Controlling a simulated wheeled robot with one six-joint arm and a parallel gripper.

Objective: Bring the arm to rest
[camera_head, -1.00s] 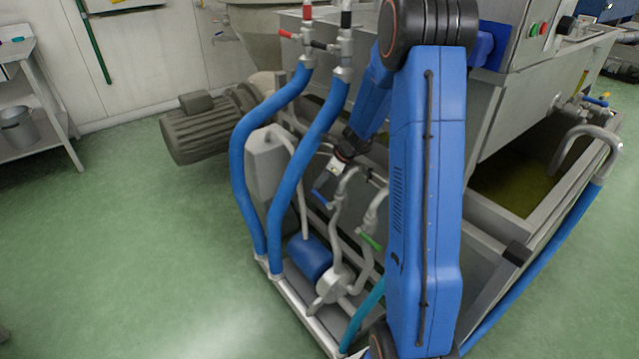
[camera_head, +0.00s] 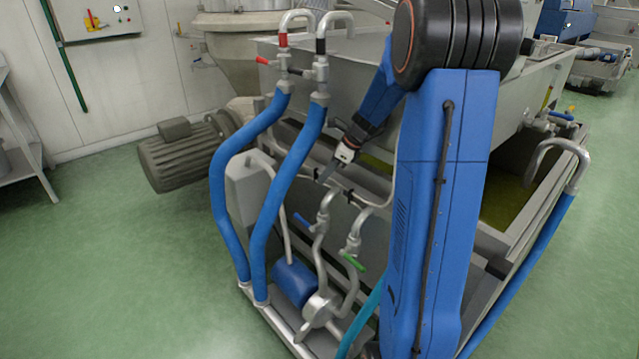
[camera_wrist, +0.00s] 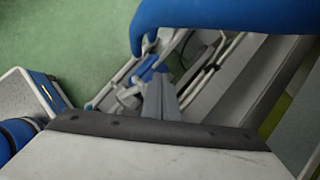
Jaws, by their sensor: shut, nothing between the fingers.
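My blue arm stands large in the head view, right of centre, bent so that its far link comes down behind it. My gripper (camera_head: 326,174) is at the end of that link, above the near edge of the steel machine and close to the right of the blue hoses. In the wrist view the fingers of my gripper (camera_wrist: 162,92) lie together, shut and empty. Part of the machine behind my arm is hidden.
Two blue hoses (camera_head: 228,190) rise to valves with a red lever (camera_head: 259,60). Below are a blue pump (camera_head: 295,283) and a green-handled valve (camera_head: 353,262). A grey motor (camera_head: 180,158) is at left. A steel tank (camera_head: 345,65) stands behind. Green floor (camera_head: 110,270) is clear at left.

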